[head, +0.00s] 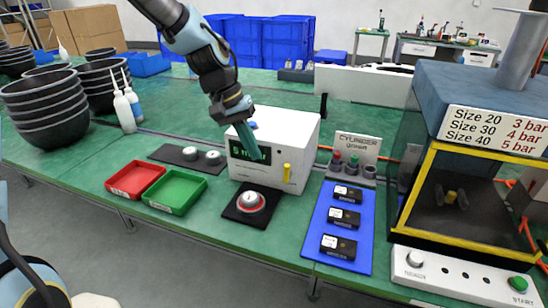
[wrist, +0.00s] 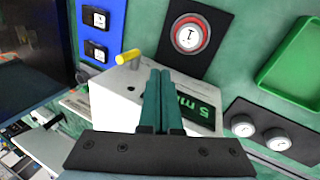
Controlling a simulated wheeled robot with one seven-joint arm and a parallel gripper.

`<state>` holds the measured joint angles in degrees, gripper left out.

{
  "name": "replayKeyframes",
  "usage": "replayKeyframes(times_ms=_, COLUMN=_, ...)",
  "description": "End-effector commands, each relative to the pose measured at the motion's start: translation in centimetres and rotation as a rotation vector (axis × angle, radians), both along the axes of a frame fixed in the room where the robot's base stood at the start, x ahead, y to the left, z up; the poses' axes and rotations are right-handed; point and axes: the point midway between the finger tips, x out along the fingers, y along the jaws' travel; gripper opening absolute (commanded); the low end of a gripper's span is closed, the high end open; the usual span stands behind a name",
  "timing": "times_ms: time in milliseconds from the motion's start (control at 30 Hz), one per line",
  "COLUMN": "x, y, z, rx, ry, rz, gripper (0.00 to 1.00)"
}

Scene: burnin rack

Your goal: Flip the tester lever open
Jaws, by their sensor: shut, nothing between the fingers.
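The tester appears to be the white box (head: 275,128) with a green-lit display (head: 250,150) on its front. A short yellow lever (head: 286,173) stands upright at the right of that front. In the wrist view the yellow lever (wrist: 128,57) sticks out from the white box (wrist: 118,98), just left of my fingertips. My gripper (head: 254,162) points down in front of the display and hides part of it. In the wrist view its teal fingers (wrist: 161,72) are shut together with nothing between them. They are apart from the lever; whether they touch the box I cannot tell.
A round dial on a black pad (head: 249,201) lies before the box. Red (head: 133,179) and green (head: 174,190) trays lie left. A blue mat (head: 357,255) with several black modules (head: 345,194) lies right, beside a yellow-framed press (head: 460,190). A cylinder gauge stand (head: 357,146) is close right.

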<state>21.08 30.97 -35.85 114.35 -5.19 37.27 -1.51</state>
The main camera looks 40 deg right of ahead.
Motion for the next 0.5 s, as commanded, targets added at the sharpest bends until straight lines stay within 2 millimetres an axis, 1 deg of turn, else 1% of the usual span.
replayKeyframes(times_ms=33, x=-0.5, y=-0.2, z=-0.9, rx=0.004, ry=0.005, rz=-0.004, gripper=0.0)
replayKeyframes(times_ms=100, x=-0.8, y=-0.6, z=-2.2, rx=0.003, ry=0.004, rz=-0.002, gripper=0.0)
replayKeyframes(times_ms=167, x=-1.2, y=-0.9, z=-3.0, rx=0.001, ry=0.003, rz=-0.004, gripper=0.0)
replayKeyframes(times_ms=200, x=-1.7, y=-1.6, z=-2.6, rx=0.001, ry=0.001, rz=-0.006, gripper=0.0)
replayKeyframes(times_ms=300, x=-2.7, y=-2.5, z=-2.7, rx=0.0, ry=0.0, rz=-0.004, gripper=0.0)
replayKeyframes(times_ms=500, x=-3.6, y=-3.4, z=-2.9, rx=0.0, ry=0.0, rz=-0.001, gripper=0.0)
